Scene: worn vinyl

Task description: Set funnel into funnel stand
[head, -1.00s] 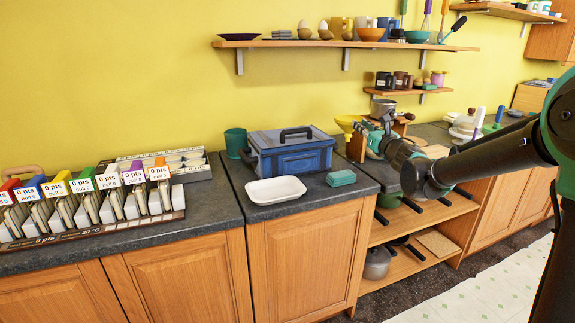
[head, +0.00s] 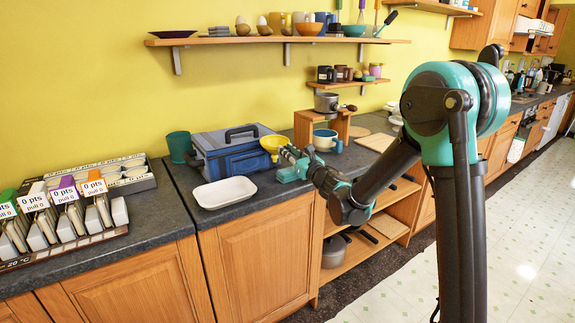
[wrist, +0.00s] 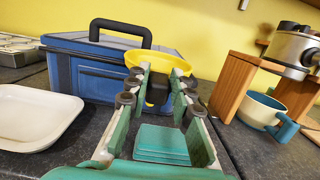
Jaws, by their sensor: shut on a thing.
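The yellow funnel (head: 274,143) is held at the tip of my gripper (head: 287,156), wide mouth up, in front of the blue toolbox's right end. In the wrist view the funnel (wrist: 165,60) sits between the far ends of the fingers (wrist: 160,86), its dark lower part between them. It appears raised above the counter. A wooden stand (head: 302,130) is to the right of the funnel, with a metal pot on top and a cup under it; it also shows in the wrist view (wrist: 234,85). I cannot tell whether this is the funnel stand.
The blue toolbox (head: 238,155) and white tray (head: 225,192) are left of my gripper. The cup (wrist: 263,108) and pot (wrist: 292,47) are at right. A green tumbler (head: 179,147) stands behind.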

